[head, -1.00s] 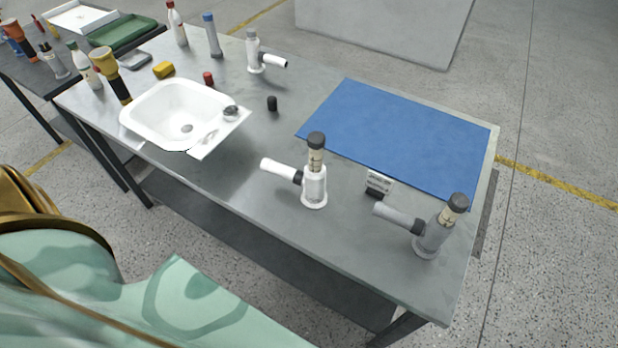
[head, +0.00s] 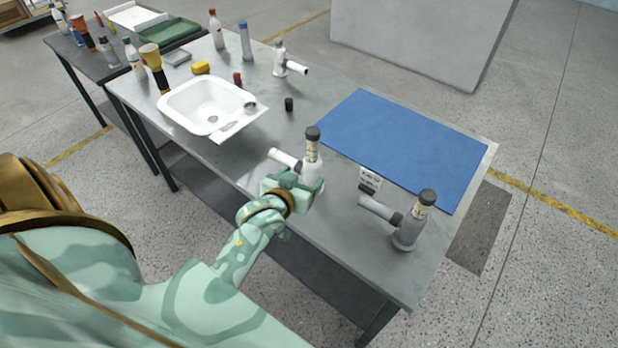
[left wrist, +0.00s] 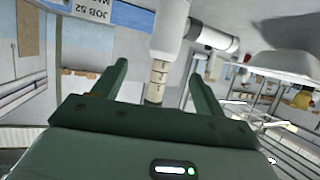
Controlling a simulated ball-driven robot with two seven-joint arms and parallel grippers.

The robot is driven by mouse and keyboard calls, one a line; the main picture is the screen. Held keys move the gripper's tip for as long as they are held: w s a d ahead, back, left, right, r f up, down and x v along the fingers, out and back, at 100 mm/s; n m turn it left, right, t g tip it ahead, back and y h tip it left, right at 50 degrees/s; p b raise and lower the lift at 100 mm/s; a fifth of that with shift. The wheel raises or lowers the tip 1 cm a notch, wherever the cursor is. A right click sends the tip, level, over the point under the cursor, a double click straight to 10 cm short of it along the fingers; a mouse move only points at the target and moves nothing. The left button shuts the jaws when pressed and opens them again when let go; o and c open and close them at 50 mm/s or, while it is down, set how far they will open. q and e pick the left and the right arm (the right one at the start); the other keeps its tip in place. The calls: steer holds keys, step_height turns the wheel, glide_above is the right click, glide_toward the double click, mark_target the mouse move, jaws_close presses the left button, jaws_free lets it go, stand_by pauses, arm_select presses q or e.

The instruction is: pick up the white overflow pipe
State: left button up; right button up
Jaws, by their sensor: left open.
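The white overflow pipe (head: 313,172) stands upright near the table's front edge. It has a black cap, a beige marked section and a white side arm pointing left. My left gripper (head: 306,185) is open at the pipe's lower body and hides part of it. In the left wrist view the pipe (left wrist: 169,32) shows between and beyond the open fingers (left wrist: 160,72). I cannot tell whether the fingers touch it. My right gripper is not in view.
A similar grey pipe (head: 408,233) and a small sign (head: 370,179) stand to the right. A blue mat (head: 405,145) lies behind. A white basin (head: 185,112) and another white pipe (head: 279,60) are farther left and back. A black cap (head: 289,104) lies mid-table.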

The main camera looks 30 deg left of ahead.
mark_target(309, 167)
arm_select(q)
steer(key=b+x, duration=0.1)
steer(key=x, duration=0.4)
steer(key=shift+f, duration=0.1)
steer(key=x, duration=0.1)
steer(key=b+x, duration=0.1)
steer(key=x, duration=0.1)
steer(key=b+x, duration=0.1)
steer(key=x, duration=0.1)
steer(key=shift+a+f, duration=0.2)
steer(key=shift+a, duration=0.2)
steer(key=shift+r, duration=0.1)
steer(key=c, duration=1.4)
